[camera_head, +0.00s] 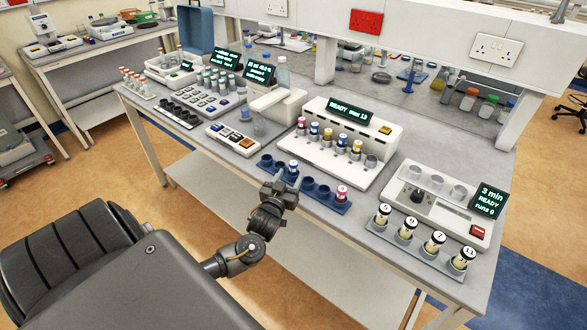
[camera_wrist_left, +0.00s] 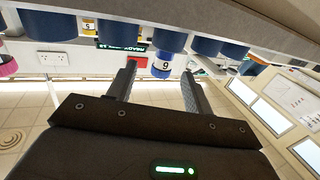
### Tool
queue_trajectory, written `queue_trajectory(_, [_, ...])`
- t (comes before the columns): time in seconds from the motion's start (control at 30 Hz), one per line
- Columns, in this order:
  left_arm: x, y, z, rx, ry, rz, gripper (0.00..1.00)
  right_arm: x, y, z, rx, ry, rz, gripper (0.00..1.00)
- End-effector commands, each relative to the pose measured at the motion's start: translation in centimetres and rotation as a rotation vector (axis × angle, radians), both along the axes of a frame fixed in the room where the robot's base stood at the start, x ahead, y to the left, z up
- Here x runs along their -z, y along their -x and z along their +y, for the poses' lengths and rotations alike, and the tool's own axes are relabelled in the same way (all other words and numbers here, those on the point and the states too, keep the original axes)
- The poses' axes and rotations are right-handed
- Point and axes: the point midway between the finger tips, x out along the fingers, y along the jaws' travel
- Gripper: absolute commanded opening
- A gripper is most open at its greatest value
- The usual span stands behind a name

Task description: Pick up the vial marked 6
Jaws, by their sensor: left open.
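My left gripper (camera_head: 280,187) is open and empty at the front edge of the table, beside the blue rack (camera_head: 316,192). In the left wrist view its fingers (camera_wrist_left: 158,68) are spread. A vial with a blue band marked 9 (camera_wrist_left: 162,66) shows beyond and between the fingertips, and I cannot tell how far off. In the head view a blue-banded vial (camera_head: 293,170) stands in the rack just past the gripper. A red-banded vial (camera_head: 341,193) stands at the rack's right end. I cannot read a 6 on any vial. My right gripper is not in view.
A white machine (camera_head: 372,125) behind the rack holds several colour-banded vials. At right, a grey rack (camera_head: 418,250) holds several black-and-white vials before a second machine (camera_head: 440,195). Keypads (camera_head: 232,138) and tube racks stand at left. The floor in front is clear.

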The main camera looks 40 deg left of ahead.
Motion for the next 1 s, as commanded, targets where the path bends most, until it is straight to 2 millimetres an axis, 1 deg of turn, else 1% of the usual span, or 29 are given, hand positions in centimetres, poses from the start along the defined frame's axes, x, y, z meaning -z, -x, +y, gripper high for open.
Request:
queue_trajectory(0.17, [0.0,-0.4,0.1,0.000,0.000,0.001,0.51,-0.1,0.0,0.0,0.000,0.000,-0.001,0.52])
queue_trajectory(0.23, [-0.2,-0.8,0.3,0.000,-0.002,0.001,0.51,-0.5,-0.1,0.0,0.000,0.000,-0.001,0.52])
queue_trajectory(0.43, [-0.7,-3.2,1.7,0.000,-0.002,0.002,0.51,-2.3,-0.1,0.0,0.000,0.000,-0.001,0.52])
queue_trajectory(0.5, [-0.4,-4.1,1.9,0.000,-0.001,0.001,0.51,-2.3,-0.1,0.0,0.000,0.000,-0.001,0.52])
queue_trajectory(0.6, [-0.3,-4.8,2.2,0.001,-0.001,0.001,0.51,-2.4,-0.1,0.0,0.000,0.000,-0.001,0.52])
queue_trajectory(0.87, [-0.1,-5.1,2.2,0.001,0.001,0.002,0.51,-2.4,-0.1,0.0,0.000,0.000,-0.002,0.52])
queue_trajectory(1.0, [-0.1,-5.1,2.2,0.001,0.001,0.002,0.34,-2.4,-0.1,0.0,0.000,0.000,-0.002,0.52])
